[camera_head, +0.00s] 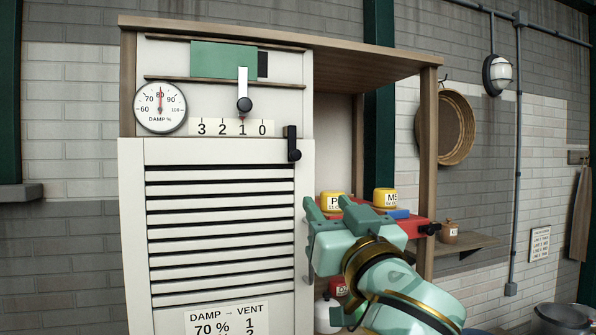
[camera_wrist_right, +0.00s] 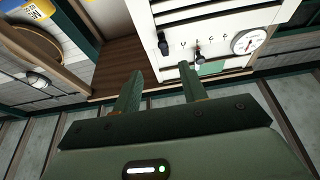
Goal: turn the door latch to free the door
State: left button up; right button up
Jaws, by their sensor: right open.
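The door latch (camera_head: 292,143) is a black upright handle at the top right corner of the white slatted door (camera_head: 222,152). It also shows in the right wrist view (camera_wrist_right: 163,44), where the scene appears upside down. The door is flush in its frame. My right gripper (camera_head: 330,208) is below and right of the latch, its fingers pointing up toward the shelf front. In the right wrist view its two fingers (camera_wrist_right: 160,80) are apart with nothing between them. The latch appears beyond the fingertips, apart from them. My left gripper is not in view.
Above the door are a damp gauge (camera_head: 161,107) and a vent slider with a black knob (camera_head: 244,104). Right of the door, yellow-lidded jars (camera_head: 384,197) stand near a red object (camera_head: 418,228). A wooden post (camera_head: 428,150) bounds the shelf. The latch's front looks clear.

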jog(key=r, duration=0.2)
jog(key=p, duration=0.6)
send_near(296, 155)
jog(key=x, duration=0.8)
jog(key=shift+w+a+r, duration=0.15)
jog(key=shift+w, duration=0.4)
grip_shut()
